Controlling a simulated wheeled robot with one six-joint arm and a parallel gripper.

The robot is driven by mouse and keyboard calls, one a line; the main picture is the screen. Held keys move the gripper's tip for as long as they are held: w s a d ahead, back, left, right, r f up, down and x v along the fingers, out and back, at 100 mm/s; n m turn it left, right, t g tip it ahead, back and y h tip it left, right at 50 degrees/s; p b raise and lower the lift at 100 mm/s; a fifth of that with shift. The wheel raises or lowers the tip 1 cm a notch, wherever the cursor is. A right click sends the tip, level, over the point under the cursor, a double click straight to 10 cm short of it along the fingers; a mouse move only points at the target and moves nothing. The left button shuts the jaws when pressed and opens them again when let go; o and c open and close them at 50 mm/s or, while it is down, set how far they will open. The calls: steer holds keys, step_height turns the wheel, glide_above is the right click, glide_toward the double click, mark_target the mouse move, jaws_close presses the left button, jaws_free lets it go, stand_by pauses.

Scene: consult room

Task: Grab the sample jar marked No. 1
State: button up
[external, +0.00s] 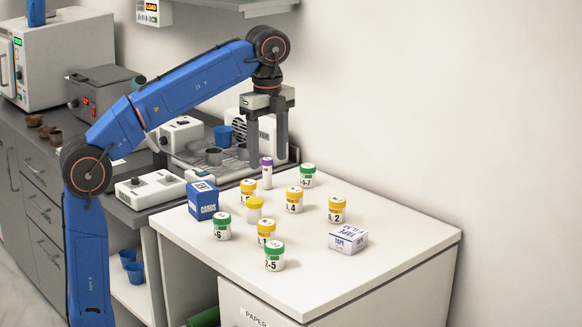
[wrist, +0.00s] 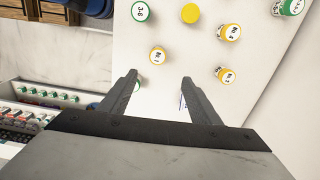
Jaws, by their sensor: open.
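The jar marked No. 1, white with a yellow lid (wrist: 157,55), stands upright among other jars. In the external view it is the yellow-lidded jar (external: 266,231) just behind a green-lidded jar (external: 274,256) marked with a 5. My gripper (external: 267,158) is open and empty, fingers down, above the counter's back part and apart from the jar. In the wrist view the jar shows beyond the gap between my fingertips (wrist: 159,80). My left finger partly hides a green-lidded jar there.
Other yellow-lidded jars, No. 4 (external: 294,200) and No. 2 (external: 337,210), and a plain one (external: 254,211) stand nearby. A green-lidded jar (external: 222,228), blue box (external: 202,200), white box (external: 348,239) and purple-capped tube (external: 267,173) share the white counter. Its right side is clear.

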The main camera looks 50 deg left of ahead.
mark_target(267, 223)
step_height(267, 223, down, 15)
steer(key=shift+f, duration=0.1)
steer(key=shift+s+d+f, duration=0.1)
steer(key=shift+s+f, duration=0.1)
steer(key=shift+f, duration=1.15)
steer(key=shift+s+f, duration=0.15)
steer(key=shift+f, duration=1.2)
steer(key=shift+c, duration=0.3)
steer(key=c, duration=1.1)
steer(key=shift+o, duration=0.2)
steer(key=shift+r, duration=0.15)
